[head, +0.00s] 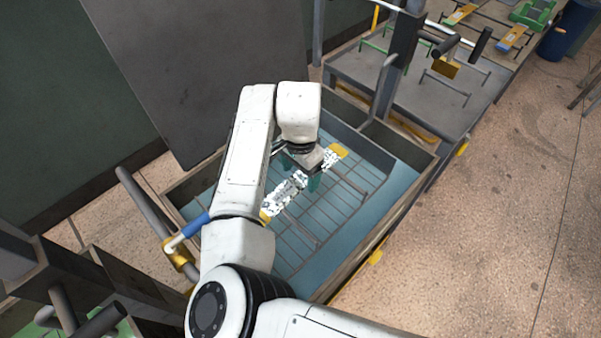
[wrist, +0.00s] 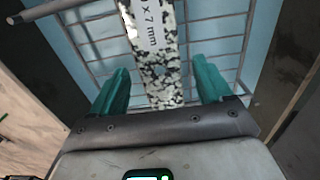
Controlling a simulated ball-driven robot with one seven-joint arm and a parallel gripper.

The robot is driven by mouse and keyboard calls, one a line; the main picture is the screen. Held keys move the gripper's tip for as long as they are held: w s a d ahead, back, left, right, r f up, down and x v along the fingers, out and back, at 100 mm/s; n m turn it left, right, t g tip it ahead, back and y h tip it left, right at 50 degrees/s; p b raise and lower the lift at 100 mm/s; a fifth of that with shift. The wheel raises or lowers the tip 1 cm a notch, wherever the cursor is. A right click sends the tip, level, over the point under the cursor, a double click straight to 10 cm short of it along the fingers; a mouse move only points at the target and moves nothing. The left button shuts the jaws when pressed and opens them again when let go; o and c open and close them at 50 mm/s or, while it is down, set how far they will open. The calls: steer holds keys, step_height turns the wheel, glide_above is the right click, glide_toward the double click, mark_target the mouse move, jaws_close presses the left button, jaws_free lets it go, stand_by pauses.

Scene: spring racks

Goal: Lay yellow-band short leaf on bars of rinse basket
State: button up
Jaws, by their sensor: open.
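The yellow-band short leaf (head: 287,191) is a flat, speckled black-and-white strip with yellow at both ends and a white printed label. It lies slantwise over the wire bars of the rinse basket (head: 318,239) and appears to rest on them. The leaf also shows in the wrist view (wrist: 158,58), with the basket bars (wrist: 215,42) behind it. My gripper (head: 307,178) is above the leaf, towards its upper right end. Its teal fingers are open, one on each side of the leaf, with gaps visible in the wrist view. The gripper hides part of the leaf in the head view.
The basket sits in a blue-lined tank with a raised rim (head: 401,226). A grey bench (head: 405,85) with racks and other banded leaves stands beyond it. A dark panel (head: 170,70) rises behind the tank at left. Open floor (head: 500,190) lies to the right.

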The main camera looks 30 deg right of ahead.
mark_target(301, 179)
step_height(301, 179, up, 12)
steer(key=b, duration=0.1)
steer(key=shift+f+b, duration=0.2)
steer(key=shift+b, duration=0.2)
stand_by(0.3)
